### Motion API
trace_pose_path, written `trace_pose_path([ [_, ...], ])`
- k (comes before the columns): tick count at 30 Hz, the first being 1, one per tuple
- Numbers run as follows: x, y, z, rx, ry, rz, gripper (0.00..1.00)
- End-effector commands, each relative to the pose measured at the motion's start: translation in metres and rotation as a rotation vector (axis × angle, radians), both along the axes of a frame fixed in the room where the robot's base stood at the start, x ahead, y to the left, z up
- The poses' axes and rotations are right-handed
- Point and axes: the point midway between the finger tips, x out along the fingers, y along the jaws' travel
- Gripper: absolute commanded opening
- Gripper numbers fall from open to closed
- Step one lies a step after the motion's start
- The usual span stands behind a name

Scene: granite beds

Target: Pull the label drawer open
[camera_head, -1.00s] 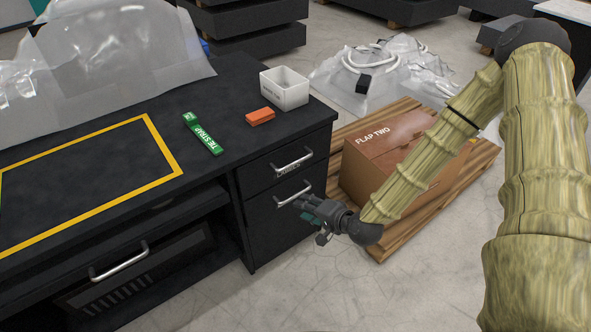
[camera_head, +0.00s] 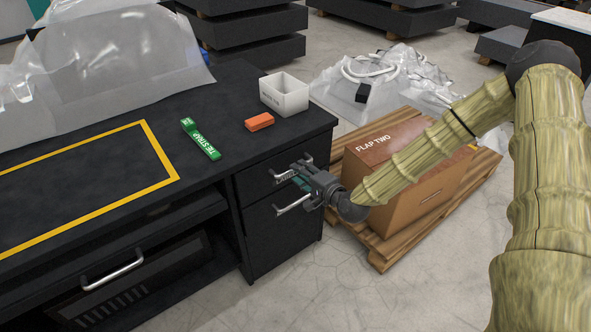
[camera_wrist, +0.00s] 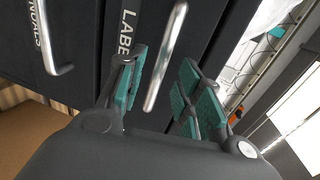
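The label drawer (camera_head: 252,181) is the upper black drawer at the desk's right end, and it looks closed. In the wrist view its front (camera_wrist: 150,25) shows part of the word "LABE" beside a silver bar handle (camera_wrist: 168,50). My gripper (camera_head: 300,178) is at this drawer's front, partly covering its handle and lettering. In the wrist view my gripper (camera_wrist: 162,68) is open, with teal-padded fingers on either side of the bar. A gap shows between the bar and the pads; firm contact is not visible.
The lower drawer (camera_head: 275,240) has its own handle (camera_head: 292,205) just below my gripper. A cardboard box (camera_head: 400,205) on a wooden pallet stands close to the right.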

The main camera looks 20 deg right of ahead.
Motion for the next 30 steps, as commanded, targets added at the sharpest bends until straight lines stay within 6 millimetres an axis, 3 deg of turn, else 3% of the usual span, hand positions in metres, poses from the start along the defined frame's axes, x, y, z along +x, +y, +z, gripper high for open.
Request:
trace_pose_path([
  [9, 0.031, 0.012, -0.007, -0.001, -0.001, 0.000, 0.35],
  [20, 0.034, 0.013, -0.008, 0.001, 0.000, 0.000, 0.35],
  [26, 0.034, 0.012, -0.008, 0.001, 0.000, -0.001, 0.03],
  [30, 0.034, 0.012, -0.008, 0.001, 0.000, -0.001, 0.00],
])
